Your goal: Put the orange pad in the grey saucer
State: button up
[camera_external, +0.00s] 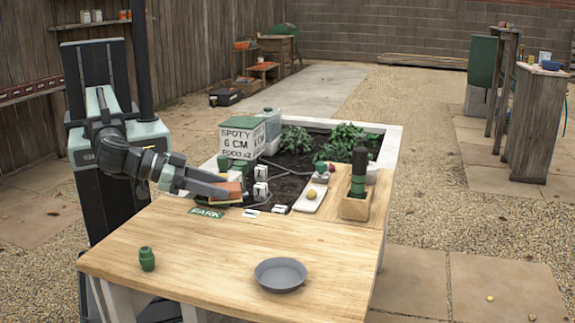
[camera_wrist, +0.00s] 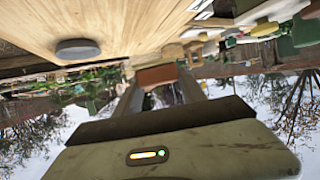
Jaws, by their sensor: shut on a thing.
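The orange pad (camera_external: 234,188) is at the tip of my gripper (camera_external: 226,192), over the back left part of the wooden table, near the planting bed. In the wrist view the pad (camera_wrist: 157,76) sits between the two fingers of my gripper (camera_wrist: 160,84), which are shut on it. The fingers hide part of the pad in the outside view. The grey saucer (camera_external: 280,275) stands on the front middle of the table, apart from the gripper and to its front right. It looks empty. The saucer also shows in the wrist view (camera_wrist: 78,50), which is upside down.
A small green jar (camera_external: 147,260) stands at the table's front left. A white tray (camera_external: 305,206) with a yellow thing and a wooden block (camera_external: 355,209) with a dark bottle stand at the back right. A lettered box (camera_external: 237,143) is behind the gripper. The tabletop around the saucer is clear.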

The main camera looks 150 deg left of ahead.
jog(key=w+f+m+t+b, duration=0.1)
jog(key=w+f+b, duration=0.15)
jog(key=w, duration=0.35)
send_over(271, 280)
jog(key=shift+f+b, duration=0.45)
jog(key=shift+f, duration=0.15)
jog(key=shift+s+f+b, duration=0.1)
jog(key=shift+f+b, duration=2.05)
jog(key=o, duration=1.3)
jog(key=shift+o, duration=0.2)
jog(key=shift+r, duration=0.1)
